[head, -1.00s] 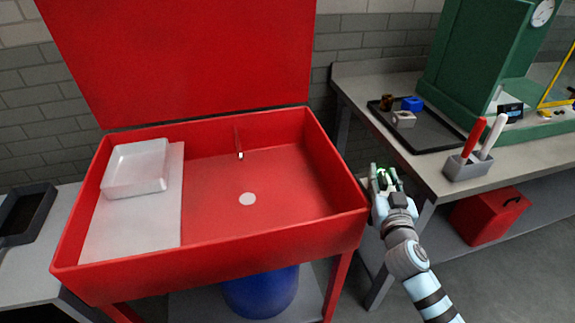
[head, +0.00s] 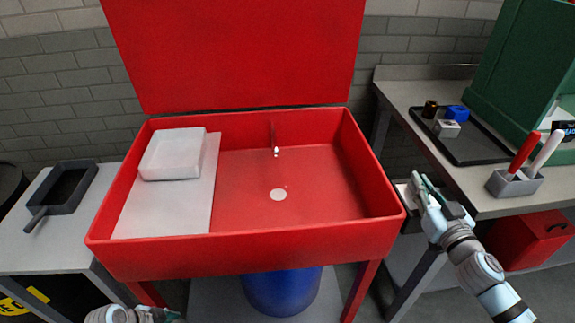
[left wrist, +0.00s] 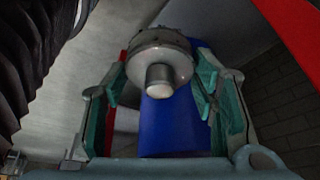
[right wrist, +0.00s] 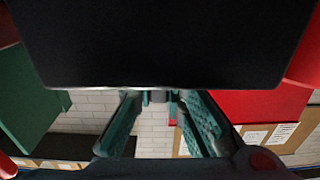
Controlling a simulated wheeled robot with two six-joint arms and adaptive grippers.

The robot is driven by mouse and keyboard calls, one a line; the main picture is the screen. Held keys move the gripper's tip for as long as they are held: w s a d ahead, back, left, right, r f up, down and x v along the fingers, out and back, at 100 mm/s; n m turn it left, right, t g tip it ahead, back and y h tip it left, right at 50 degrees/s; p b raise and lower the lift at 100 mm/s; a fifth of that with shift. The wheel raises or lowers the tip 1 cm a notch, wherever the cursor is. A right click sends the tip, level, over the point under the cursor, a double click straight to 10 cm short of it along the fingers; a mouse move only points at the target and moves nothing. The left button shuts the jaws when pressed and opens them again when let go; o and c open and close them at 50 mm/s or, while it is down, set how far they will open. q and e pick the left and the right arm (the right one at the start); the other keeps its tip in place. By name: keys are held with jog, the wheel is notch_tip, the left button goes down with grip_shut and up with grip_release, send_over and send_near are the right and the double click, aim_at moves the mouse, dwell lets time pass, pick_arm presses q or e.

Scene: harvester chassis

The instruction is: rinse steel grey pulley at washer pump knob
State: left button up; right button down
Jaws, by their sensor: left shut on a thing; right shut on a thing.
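The steel grey pulley (left wrist: 160,52), a round flanged disc with a pale hub, is held between the green fingers of my left gripper (left wrist: 160,85). In the head view only the top of my left arm (head: 130,314) shows at the bottom edge, in front of the red washer (head: 175,252). I cannot make out the pump knob.
The washer basin holds a spout (head: 275,140), a drain (head: 278,194) and a white tray (head: 174,155) on a pale board. A blue drum (head: 284,290) stands below. A dark pan (head: 68,188) lies on the left table. The right bench holds a black tray (head: 480,148) and a grey holder (head: 513,184).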

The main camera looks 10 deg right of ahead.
jog(key=shift+f, duration=0.2)
jog(key=c, duration=1.6)
grip_release()
jog(key=shift+s, duration=0.15)
jog(key=shift+c, duration=0.2)
jog(key=s, duration=1.1)
jog(key=shift+s, duration=0.3)
